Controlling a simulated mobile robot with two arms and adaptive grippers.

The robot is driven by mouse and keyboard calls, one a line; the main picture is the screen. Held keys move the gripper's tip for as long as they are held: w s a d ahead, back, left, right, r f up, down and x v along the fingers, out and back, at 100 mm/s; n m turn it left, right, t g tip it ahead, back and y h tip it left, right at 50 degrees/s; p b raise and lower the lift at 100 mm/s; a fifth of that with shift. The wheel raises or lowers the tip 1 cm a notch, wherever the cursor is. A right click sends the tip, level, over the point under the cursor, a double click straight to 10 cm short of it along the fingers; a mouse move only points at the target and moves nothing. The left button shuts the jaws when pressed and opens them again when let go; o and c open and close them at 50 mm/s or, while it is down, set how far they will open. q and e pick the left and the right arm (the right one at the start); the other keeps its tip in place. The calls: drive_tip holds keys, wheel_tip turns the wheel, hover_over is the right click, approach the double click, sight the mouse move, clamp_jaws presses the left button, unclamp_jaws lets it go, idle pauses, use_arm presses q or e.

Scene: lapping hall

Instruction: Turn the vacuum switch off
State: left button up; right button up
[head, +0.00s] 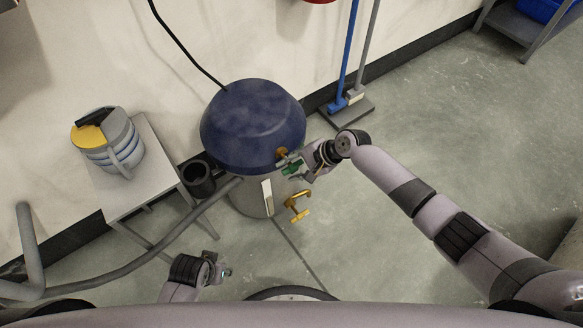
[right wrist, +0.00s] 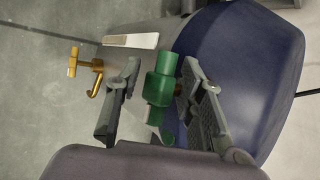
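The vacuum has a dark blue domed lid (head: 252,125) on a pale metal drum (head: 250,203), with a hose running off to the left. A green part (right wrist: 160,85), which looks like the switch, sits at the lid's side. It also shows small in the head view (head: 292,169). My right gripper (head: 288,164) is at that part. In the right wrist view its two fingers (right wrist: 162,68) stand apart, one on each side of the green part, with a gap at the left finger. Contact at the right finger is unclear. My left gripper (head: 223,270) is low, away from the vacuum; its fingers are too small to judge.
An orange tap-like fitting (head: 297,207) sticks out from the drum below my right gripper. A small table (head: 160,180) with a yellow-and-grey container (head: 108,143) stands left. A blue-handled broom (head: 345,60) leans at the wall.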

drive_tip(key=shift+r, duration=0.15)
drive_tip(key=v, duration=1.1)
drive_tip(key=shift+d+r, duration=0.25)
drive_tip(key=shift+d, duration=0.05)
